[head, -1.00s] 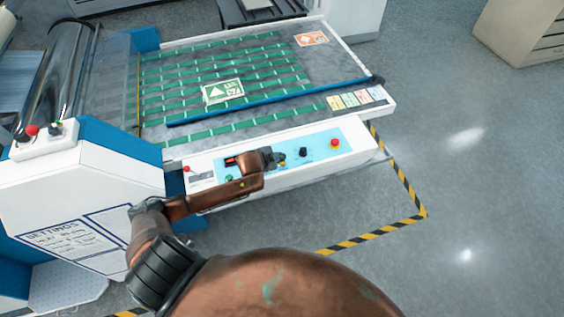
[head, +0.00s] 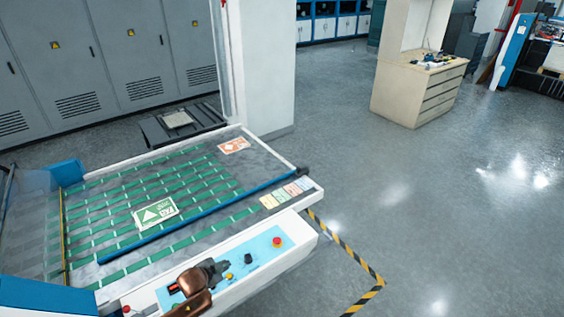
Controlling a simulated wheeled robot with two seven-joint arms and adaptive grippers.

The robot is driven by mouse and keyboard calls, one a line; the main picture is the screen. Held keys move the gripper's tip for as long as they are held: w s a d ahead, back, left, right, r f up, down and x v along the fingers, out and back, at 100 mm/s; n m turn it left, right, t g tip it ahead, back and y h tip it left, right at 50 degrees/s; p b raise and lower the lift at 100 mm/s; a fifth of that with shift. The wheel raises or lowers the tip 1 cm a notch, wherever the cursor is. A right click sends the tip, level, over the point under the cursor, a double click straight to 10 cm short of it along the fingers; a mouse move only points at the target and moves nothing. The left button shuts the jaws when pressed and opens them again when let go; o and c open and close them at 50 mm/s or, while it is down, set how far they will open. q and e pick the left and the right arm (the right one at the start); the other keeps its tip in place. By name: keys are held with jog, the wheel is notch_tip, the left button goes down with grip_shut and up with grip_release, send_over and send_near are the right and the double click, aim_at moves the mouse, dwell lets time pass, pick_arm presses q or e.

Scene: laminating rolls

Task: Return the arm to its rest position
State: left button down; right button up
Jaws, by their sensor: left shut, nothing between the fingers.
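My left gripper (head: 205,275) shows at the bottom of the head view, dark with a brown link behind it. It is shut and empty, over the blue control panel (head: 262,258) at the front of the laminating machine. I cannot tell whether it touches the panel. Most of my left arm is below the picture. My right gripper is not in view.
The machine's bed (head: 190,185) has green belts, a blue bar (head: 200,215) and a green-and-white sign (head: 155,213). A red button (head: 277,242) is right of the gripper. A beige drawer cabinet (head: 420,90) stands farther back. Open floor (head: 430,200) lies right, beyond striped tape (head: 345,245).

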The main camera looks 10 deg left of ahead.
pick_arm(q)
jog(key=s+d+f+n+g, duration=0.1)
jog(key=s+d+f+n, duration=0.15)
jog(key=s, duration=0.55)
jog(key=s+d+f+n+g, duration=0.15)
jog(key=s+d, duration=0.25)
jog(key=s, duration=0.4)
jog(key=s+a+r+n+g+y, duration=0.1)
jog(key=s+a+n, duration=0.15)
jog(key=s, duration=0.75)
jog(key=s+a+r+n+g+y, duration=0.1)
jog(key=s+r+n+g, duration=0.15)
jog(key=s, duration=0.75)
notch_tip(320, 180, down, 39)
jog(key=s+d+g+b, duration=0.1)
jog(key=s+b, duration=0.2)
jog(key=b, duration=0.4)
jog(key=s+f+g+h+b, duration=0.1)
jog(key=s+f+b, duration=0.3)
jog(key=s+f, duration=1.4)
notch_tip(320, 180, down, 3)
jog(key=shift+s+r, duration=0.1)
jog(key=shift+s, duration=0.1)
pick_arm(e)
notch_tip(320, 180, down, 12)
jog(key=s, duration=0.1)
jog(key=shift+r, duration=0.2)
